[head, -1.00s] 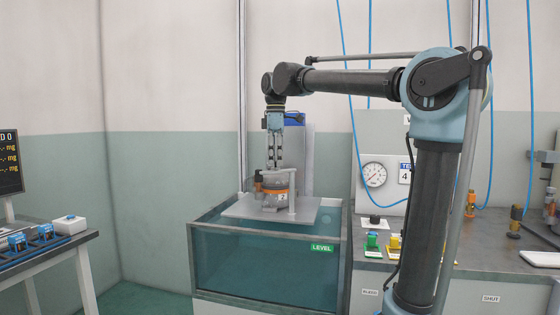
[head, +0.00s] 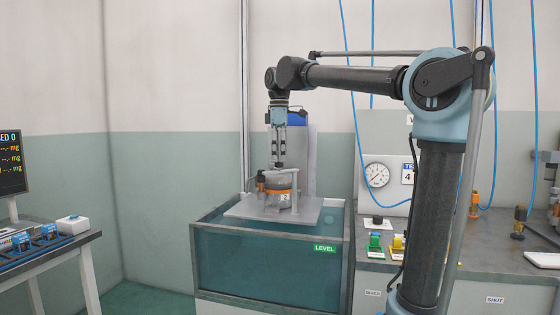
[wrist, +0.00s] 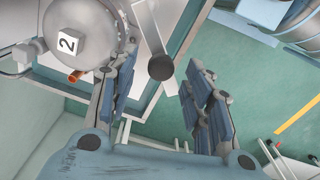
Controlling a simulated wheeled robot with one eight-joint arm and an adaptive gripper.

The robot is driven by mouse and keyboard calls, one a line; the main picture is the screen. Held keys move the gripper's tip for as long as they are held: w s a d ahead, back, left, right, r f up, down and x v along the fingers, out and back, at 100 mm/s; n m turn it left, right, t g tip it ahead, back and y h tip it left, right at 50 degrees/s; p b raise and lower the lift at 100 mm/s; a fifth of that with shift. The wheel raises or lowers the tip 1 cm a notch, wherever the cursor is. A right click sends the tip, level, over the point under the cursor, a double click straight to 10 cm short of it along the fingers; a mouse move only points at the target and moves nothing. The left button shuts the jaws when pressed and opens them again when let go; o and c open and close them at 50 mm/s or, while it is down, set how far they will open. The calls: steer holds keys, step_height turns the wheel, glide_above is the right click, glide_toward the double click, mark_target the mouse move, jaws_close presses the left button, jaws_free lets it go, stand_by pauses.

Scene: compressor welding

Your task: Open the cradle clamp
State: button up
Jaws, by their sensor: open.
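The cradle (head: 240,208) is a pale plate over the tank, with a grey post (head: 294,190) at its right. A rounded grey compressor (head: 278,183) with an orange band sits on it; in the wrist view the compressor (wrist: 85,15) bears a "2" label. A dark round knob (wrist: 160,68) on a pale bar, which looks like the clamp's handle, shows between my fingers in the wrist view. My gripper (head: 279,163) points down just above the compressor. In the wrist view it is open, one finger beside the compressor. I cannot tell whether either finger touches the knob.
The teal-walled tank (head: 265,265) stands below the cradle. A bench with a gauge (head: 376,175) and coloured buttons (head: 375,242) is at right. A table with a screen (head: 10,163) is at left. Open floor lies between table and tank.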

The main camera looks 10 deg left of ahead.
step_height(320, 180, up, 10)
stand_by(0.5)
steer(key=shift+r, duration=0.1)
stand_by(0.5)
